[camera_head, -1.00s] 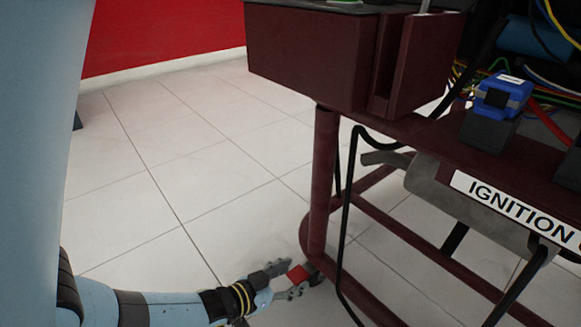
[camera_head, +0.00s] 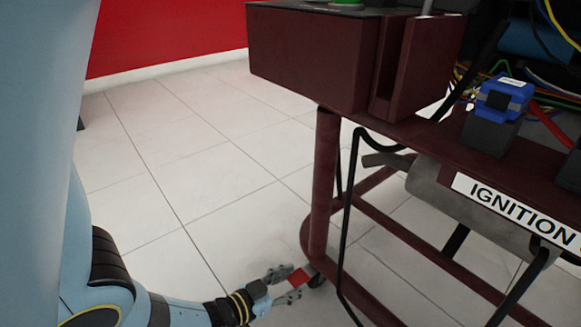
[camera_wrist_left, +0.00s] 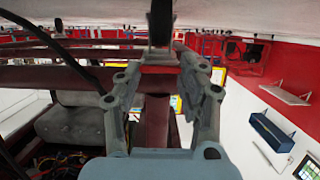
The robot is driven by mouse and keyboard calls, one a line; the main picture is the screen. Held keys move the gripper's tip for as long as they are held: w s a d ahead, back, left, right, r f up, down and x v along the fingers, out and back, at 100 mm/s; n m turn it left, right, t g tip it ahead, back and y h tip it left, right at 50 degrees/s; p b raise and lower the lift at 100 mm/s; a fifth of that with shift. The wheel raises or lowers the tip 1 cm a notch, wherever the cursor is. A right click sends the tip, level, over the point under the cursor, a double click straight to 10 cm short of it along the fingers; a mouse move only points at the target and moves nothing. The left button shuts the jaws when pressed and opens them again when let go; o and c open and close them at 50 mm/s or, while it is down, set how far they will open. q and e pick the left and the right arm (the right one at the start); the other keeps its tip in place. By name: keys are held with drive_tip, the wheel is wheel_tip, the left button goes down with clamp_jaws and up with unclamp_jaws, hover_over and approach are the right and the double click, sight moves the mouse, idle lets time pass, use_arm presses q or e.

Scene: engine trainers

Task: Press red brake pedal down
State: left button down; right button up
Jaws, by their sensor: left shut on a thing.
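The red brake pedal (camera_head: 300,277) is a small red block low by the foot of the dark red stand leg, near the floor. My left gripper (camera_head: 294,281) reaches it from the left, with one finger above and one below the pedal. The gripper is shut on the pedal. In the left wrist view, the two grey fingers (camera_wrist_left: 161,84) stand either side of a red piece (camera_wrist_left: 160,69), with a dark part (camera_wrist_left: 160,22) beyond it. The exact finger contact is too small to see. My right gripper is not in view.
The dark red trainer frame (camera_head: 322,185) stands just right of the gripper, with a black cable (camera_head: 347,225) hanging beside its leg. A grey silencer-like cylinder (camera_head: 425,185) and an ignition label (camera_head: 515,212) are above right. Pale tiled floor (camera_head: 190,160) is clear to the left.

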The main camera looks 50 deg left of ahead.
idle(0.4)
use_arm(q)
drive_tip(key=c, duration=0.8)
unclamp_jaws()
drive_tip(key=shift+o, duration=0.2)
drive_tip(key=shift+s, duration=0.15)
drive_tip(key=v, duration=1.2)
drive_tip(key=shift+f, duration=0.2)
